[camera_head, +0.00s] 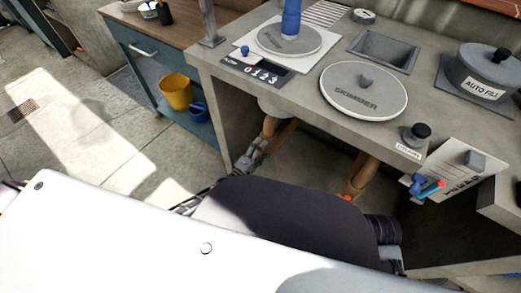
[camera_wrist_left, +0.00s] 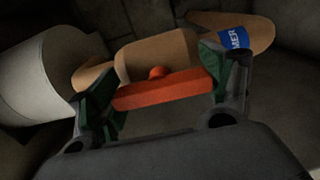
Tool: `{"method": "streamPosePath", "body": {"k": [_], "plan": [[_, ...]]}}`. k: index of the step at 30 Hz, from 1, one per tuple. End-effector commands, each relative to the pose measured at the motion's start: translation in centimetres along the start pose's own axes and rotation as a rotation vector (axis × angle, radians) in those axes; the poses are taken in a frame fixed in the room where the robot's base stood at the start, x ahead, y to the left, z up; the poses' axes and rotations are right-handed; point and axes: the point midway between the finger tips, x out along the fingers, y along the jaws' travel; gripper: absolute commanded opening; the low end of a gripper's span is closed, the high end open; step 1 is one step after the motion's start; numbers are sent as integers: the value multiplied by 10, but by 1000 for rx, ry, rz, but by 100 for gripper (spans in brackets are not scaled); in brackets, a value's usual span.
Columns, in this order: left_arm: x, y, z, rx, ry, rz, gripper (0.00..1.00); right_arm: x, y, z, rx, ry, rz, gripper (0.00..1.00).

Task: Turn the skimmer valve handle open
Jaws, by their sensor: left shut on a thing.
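The orange-red valve handle (camera_wrist_left: 163,92) lies between the two fingers of my left gripper (camera_wrist_left: 160,88) in the left wrist view, with a finger at each end. It runs roughly along the tan pipe and valve body (camera_wrist_left: 150,58) behind it. A blue label (camera_wrist_left: 233,38) ending in "MER" is on the pipe at the right. In the head view my left gripper (camera_head: 250,158) is under the deck beside a brown pipe (camera_head: 269,127); the handle it holds cannot be made out there. My right gripper is not in view.
A pale cylinder (camera_wrist_left: 40,75) stands left of the valve. The concrete deck (camera_head: 300,88) overhangs the pipes and carries the round skimmer lid (camera_head: 363,92). Another brown pipe (camera_head: 361,176) is to the right. A yellow bucket (camera_head: 175,91) stands at the left.

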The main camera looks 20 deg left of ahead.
Motion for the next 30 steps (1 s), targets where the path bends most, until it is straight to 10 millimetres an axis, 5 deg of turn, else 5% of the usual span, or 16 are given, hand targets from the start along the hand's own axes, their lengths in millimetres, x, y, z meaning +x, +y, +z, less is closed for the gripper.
{"method": "streamPosePath", "body": {"k": [11,12,17,30], "plan": [[0,0,2,-8,-2,-1,55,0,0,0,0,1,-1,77],[0,0,2,-8,-2,-1,81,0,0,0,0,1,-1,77],[0,0,2,-7,-2,0,100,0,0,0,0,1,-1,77],[-1,0,0,-6,-1,0,100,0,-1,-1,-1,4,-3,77]]}}
